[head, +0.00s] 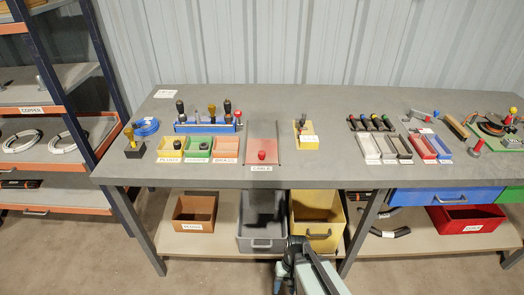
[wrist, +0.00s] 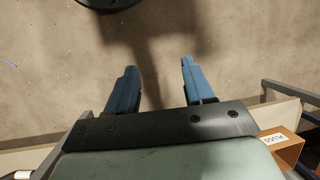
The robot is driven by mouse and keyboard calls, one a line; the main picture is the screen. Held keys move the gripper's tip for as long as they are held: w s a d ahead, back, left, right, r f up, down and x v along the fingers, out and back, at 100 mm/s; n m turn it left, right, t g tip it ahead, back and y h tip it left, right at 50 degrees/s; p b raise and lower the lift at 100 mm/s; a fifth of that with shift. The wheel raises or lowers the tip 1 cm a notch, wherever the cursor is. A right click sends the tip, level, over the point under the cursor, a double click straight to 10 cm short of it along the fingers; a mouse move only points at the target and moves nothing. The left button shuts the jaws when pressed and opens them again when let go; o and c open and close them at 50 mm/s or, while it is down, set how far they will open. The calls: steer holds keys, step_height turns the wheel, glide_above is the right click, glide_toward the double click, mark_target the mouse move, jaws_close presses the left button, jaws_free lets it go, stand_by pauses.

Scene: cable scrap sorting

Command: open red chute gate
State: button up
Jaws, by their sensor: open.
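The red chute gate (head: 266,133) is a flat, faded red panel between grey side rails on the bench top. A red knob (head: 262,155) stands at its near end, just behind a white label that seems to read CABLE. The panel appears to cover the space between the rails; I cannot tell what lies beneath it.
Yellow, green and orange trays (head: 198,148) stand left of the gate. A yellow block with a lever (head: 306,135) stands to its right. Grey (head: 262,232) and yellow (head: 318,218) bins sit below the bench. The bench front edge (head: 300,183) lies between my arm and the gate.

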steer(key=w+a+r+n+t+y, duration=0.1)
steer(key=w+a+r+t+y, duration=0.1)
steer(key=w+a+r, duration=1.1)
steer(key=w+a+r+n+t+y, duration=0.15)
steer(key=a+r, duration=0.35)
steer(key=r, duration=0.6)
steer(key=w+a+r+n+y, duration=0.1)
steer(key=w+a+r, duration=0.1)
steer(key=a+r, duration=0.6)
step_height(320, 180, up, 19)
steer(key=m+t+h, duration=0.1)
steer(key=t+h, duration=0.4)
glide_above(261, 152)
steer(key=s+d, duration=0.2)
steer(key=s, duration=0.3)
steer(key=shift+g, duration=0.25)
steer(key=x, duration=1.3)
steer(key=shift+a, duration=0.1)
steer(key=shift+c, duration=0.4)
jaws_close()
